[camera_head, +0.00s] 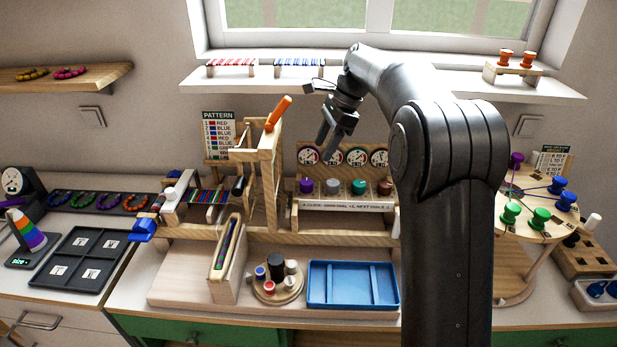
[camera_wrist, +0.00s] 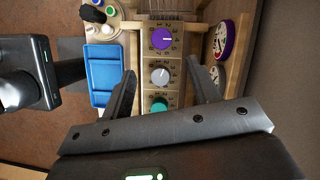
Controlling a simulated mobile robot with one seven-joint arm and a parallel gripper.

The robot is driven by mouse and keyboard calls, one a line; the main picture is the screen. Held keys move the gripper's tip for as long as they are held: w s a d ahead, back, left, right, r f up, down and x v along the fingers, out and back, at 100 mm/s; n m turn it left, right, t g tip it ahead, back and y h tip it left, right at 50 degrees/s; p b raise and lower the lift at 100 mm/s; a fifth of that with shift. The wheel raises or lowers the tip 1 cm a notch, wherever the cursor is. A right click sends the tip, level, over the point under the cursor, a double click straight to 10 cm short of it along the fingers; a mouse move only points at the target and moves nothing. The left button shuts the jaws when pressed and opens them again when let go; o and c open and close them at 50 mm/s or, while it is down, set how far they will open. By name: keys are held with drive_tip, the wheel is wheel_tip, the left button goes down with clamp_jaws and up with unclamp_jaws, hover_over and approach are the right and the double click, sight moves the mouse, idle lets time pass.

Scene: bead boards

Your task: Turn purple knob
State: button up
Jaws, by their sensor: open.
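The purple knob (camera_head: 306,186) is leftmost in a row on a wooden panel at the middle of the bench. In the wrist view the purple knob (camera_wrist: 161,38) shows its round face and a pointer, with marks around it. My gripper (camera_head: 331,140) is above and slightly behind the panel's left half, apart from the knob.
A grey knob (camera_head: 333,186), a green knob (camera_head: 358,187) and a brown knob (camera_head: 384,187) continue the row. Dials (camera_head: 333,156) stand behind. A wooden frame with an orange handle (camera_head: 278,112) rises on the left. A blue tray (camera_head: 318,296) lies in front.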

sight(307, 181)
drive_tip(key=x, duration=1.1)
drive_tip(key=shift+a, duration=0.15)
drive_tip(key=c, duration=1)
drive_tip(key=shift+o, duration=0.2)
drive_tip(key=shift+w, duration=0.1)
drive_tip(key=n+g, duration=0.1)
drive_tip(key=n, duration=0.2)
drive_tip(key=shift+w+h, duration=0.1)
drive_tip(key=shift+h, duration=0.2)
drive_tip(key=shift+n+g+h, duration=0.3)
drive_tip(key=shift+n+g, duration=0.3)
drive_tip(key=shift+n, duration=1.1)
